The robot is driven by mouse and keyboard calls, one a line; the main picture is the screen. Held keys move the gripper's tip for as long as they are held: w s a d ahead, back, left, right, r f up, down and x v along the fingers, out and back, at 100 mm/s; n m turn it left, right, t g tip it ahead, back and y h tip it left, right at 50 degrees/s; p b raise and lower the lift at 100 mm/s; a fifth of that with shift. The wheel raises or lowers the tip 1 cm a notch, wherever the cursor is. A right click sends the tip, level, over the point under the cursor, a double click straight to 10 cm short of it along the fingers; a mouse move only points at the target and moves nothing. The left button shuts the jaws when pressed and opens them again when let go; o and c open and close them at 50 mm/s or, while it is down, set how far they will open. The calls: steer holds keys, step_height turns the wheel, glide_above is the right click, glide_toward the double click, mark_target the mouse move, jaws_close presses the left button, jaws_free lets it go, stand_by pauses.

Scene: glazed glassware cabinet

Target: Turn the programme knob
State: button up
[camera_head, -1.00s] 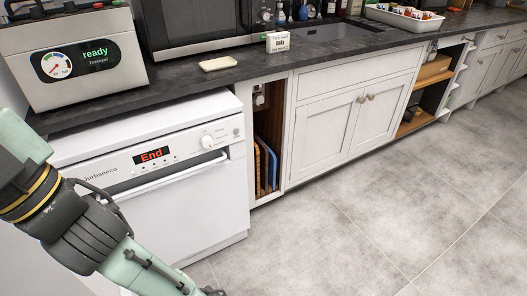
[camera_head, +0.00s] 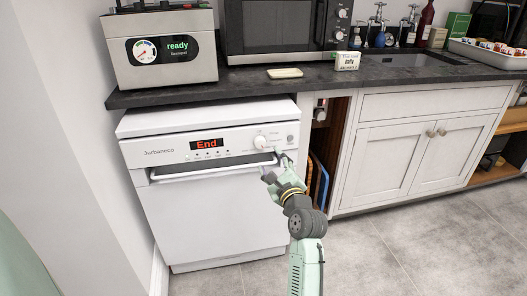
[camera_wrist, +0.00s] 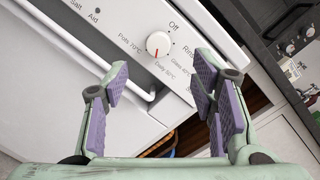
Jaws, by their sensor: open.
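The white dishwasher (camera_head: 215,205) stands under the dark counter with its door closed and its display showing "End". Its round white programme knob (camera_head: 261,142) is at the right of the panel. In the wrist view the knob (camera_wrist: 158,44) has a red mark pointing down and slightly left, towards the "Easy 50°C" label. Labels for Off, Rinse, Glass and Pots surround it. My gripper (camera_head: 277,166) is just below and right of the knob in the head view. In the wrist view my gripper (camera_wrist: 160,72) is open and empty, with the knob ahead, between and beyond the fingertips, apparently untouched.
The dishwasher's handle bar (camera_head: 213,170) runs just below the panel, close to my gripper. The counter edge (camera_head: 200,95) overhangs above. A narrow open compartment with boards (camera_head: 318,180) is to the right. The floor (camera_head: 400,250) at the right is clear.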

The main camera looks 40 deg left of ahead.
mark_target(261, 145)
steer(key=x, duration=0.7)
steer(key=p+x, duration=0.1)
steer(key=x, duration=0.2)
steer(key=shift+w+a+f, duration=0.2)
steer(key=shift+w+f, duration=0.15)
steer(key=shift+c, duration=0.4)
steer(key=c, duration=1.1)
